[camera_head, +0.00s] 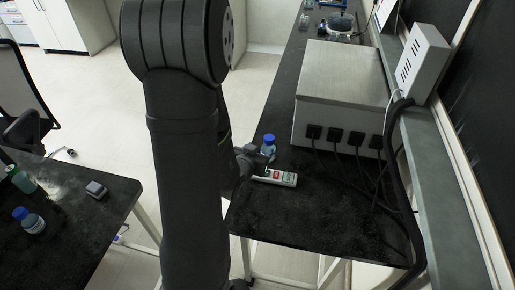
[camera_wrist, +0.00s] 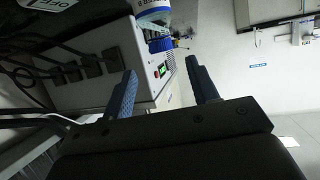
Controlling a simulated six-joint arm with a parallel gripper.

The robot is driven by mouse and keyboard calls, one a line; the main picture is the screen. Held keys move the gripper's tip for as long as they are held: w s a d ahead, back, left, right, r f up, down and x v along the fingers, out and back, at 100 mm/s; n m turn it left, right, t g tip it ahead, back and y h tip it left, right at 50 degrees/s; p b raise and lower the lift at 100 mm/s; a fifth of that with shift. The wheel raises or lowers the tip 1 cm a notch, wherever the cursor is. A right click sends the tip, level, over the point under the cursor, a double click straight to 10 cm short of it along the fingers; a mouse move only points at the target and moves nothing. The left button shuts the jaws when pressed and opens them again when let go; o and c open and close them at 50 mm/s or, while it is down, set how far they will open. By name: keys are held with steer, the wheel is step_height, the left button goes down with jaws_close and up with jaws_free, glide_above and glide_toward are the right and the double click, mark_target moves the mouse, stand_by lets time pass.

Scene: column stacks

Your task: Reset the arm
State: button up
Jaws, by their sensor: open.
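My arm stands large in the middle of the head view and hides part of my gripper (camera_head: 256,162), which is low over the right-hand black bench. The wrist view shows my gripper (camera_wrist: 161,67) open, with two blue finger pads apart and nothing between them. A clear bottle with a blue cap (camera_head: 268,145) stands upright on the bench close to my gripper. In the wrist view this bottle (camera_wrist: 154,12) shows partly at the top edge, beyond the fingertips. I cannot tell from these views exactly how far apart they are.
A white device with a red mark (camera_head: 277,177) lies beside the gripper. A large grey box (camera_head: 340,85) with several black plugs and cables stands behind it. The left bench (camera_head: 75,235) holds bottles and a small grey device (camera_head: 96,188). Open floor lies between the benches.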

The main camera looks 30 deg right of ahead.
mark_target(271, 135)
steer(key=x, duration=1.2)
steer(key=shift+d+f, duration=0.1)
steer(key=shift+d, duration=0.05)
step_height(271, 135, up, 2)
steer(key=shift+r, duration=0.7)
